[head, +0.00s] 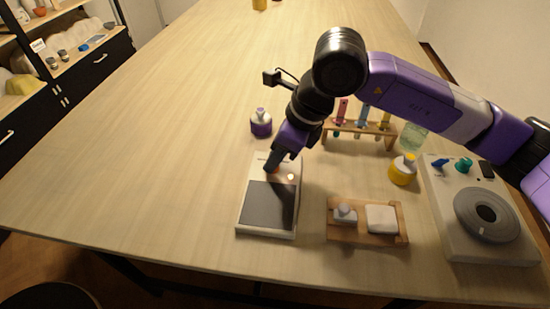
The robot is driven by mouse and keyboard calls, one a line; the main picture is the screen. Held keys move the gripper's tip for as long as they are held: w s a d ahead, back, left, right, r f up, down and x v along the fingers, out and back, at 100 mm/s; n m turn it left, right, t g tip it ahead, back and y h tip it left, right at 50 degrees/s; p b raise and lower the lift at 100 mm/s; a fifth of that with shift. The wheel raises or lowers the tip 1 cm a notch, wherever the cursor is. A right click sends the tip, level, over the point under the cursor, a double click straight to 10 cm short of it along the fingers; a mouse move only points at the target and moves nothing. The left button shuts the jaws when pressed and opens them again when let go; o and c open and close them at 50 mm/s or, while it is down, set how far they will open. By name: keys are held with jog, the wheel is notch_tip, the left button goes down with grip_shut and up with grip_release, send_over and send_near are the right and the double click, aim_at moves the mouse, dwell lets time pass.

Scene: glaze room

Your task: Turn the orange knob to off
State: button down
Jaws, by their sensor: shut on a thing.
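My purple gripper (273,163) points down at the back left of a white device with a dark flat top plate (270,205). The gripper is shut on the orange knob (271,169), of which only a small bit shows between and below the fingers. The knob's pointer and its markings are hidden, so I cannot tell its setting. A small light (291,177) glows on the device's panel to the right of the knob.
A purple-and-white bottle (261,123) stands behind the device. A wooden rack (375,132) with coloured tubes, a yellow bottle (403,170) and a wooden tray (364,238) are to the right. A second device (455,235) has blue and teal knobs. The table's left is clear.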

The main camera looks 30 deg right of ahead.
jog(key=n+b, duration=0.2)
jog(key=b, duration=0.1)
jog(key=shift+w+d+f+g, duration=0.1)
jog(key=shift+f+g, duration=0.25)
jog(key=shift+g, duration=0.05)
jog(key=n+b, duration=0.2)
jog(key=b, duration=0.1)
jog(key=shift+r+n+g+y, duration=0.1)
jog(key=shift+n+g+y, duration=0.3)
jog(key=n+g+b, duration=0.1)
jog(key=n+b, duration=0.1)
jog(key=n, duration=0.1)
jog(key=shift+w+r, duration=0.15)
jog(key=shift+r+n+g+b, duration=0.1)
jog(key=shift+n+g+b, duration=0.5)
jog(key=shift+n, duration=1)
jog(key=shift+w, duration=0.1)
jog(key=c, duration=1.2)
grip_release()
